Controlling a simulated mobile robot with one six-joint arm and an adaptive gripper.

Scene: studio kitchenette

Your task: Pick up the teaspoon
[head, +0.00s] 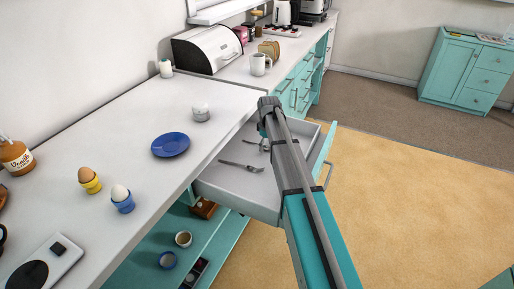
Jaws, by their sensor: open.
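An open white drawer (224,183) under the counter holds small metal cutlery. A fork-like piece (240,165) lies across its near part. A second small metal piece (252,142) lies farther back, partly hidden by my arm; it may be the teaspoon, but it is too small to tell. My gripper (264,128) is open above the back part of the drawer, close to the second piece in the picture. Its fingertips are mostly hidden, and I cannot tell its height above the cutlery.
A bread bin (208,48) and mug (260,64) stand farther back. An open shelf (215,245) lies below. The floor at right is clear.

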